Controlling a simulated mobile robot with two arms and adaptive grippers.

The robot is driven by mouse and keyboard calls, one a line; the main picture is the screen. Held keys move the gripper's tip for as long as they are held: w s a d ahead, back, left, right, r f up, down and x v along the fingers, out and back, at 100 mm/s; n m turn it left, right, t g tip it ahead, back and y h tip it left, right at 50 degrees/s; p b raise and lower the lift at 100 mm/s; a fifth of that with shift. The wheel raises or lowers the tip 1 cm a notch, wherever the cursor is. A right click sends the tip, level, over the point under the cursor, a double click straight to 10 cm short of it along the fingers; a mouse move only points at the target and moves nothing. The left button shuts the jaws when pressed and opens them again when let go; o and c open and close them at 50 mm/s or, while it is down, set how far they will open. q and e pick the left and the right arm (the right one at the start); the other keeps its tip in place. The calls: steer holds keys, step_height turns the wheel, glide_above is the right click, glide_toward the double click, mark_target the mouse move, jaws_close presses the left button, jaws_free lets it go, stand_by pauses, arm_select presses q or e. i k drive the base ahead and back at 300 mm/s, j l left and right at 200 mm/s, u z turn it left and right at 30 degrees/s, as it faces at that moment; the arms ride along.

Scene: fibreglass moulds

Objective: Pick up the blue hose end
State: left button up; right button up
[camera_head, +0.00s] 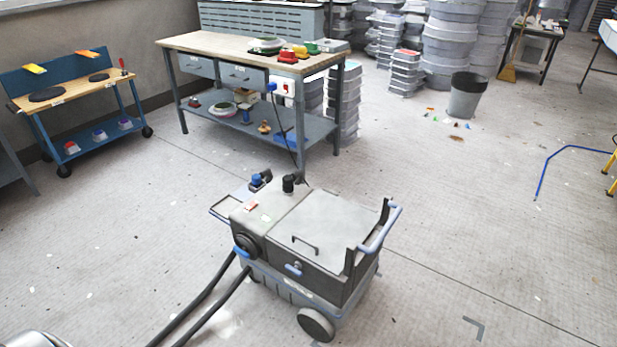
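A thin blue hose or tube (543,172) lies bent on the floor at the far right. Its near end points toward me, and its other end runs to a yellow stand at the right edge. A grey wheeled machine (325,225) stands in the middle, with two black hoses (203,303) running from its left side to the bottom edge. A blue fitting (242,252) sits near where these hoses join, and a blue and black piece (260,180) is at its back left. I cannot tell for sure which is the blue hose end. Neither gripper is in view.
A workbench (215,43) with tools and a lower shelf stands behind the machine. A small blue cart (85,95) is at left. A grey bin (466,96) stands near small scraps and stacked moulds (453,45). The floor at right front is mostly clear.

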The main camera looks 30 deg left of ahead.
mark_target(256, 179)
steer(key=i+j+z, duration=0.15)
steer(key=j+z, duration=0.2)
steer(key=j, duration=0.4)
steer(key=j+z, duration=0.35)
steer(key=j, duration=0.45)
steer(key=j+z, duration=0.35)
steer(key=j, duration=0.45)
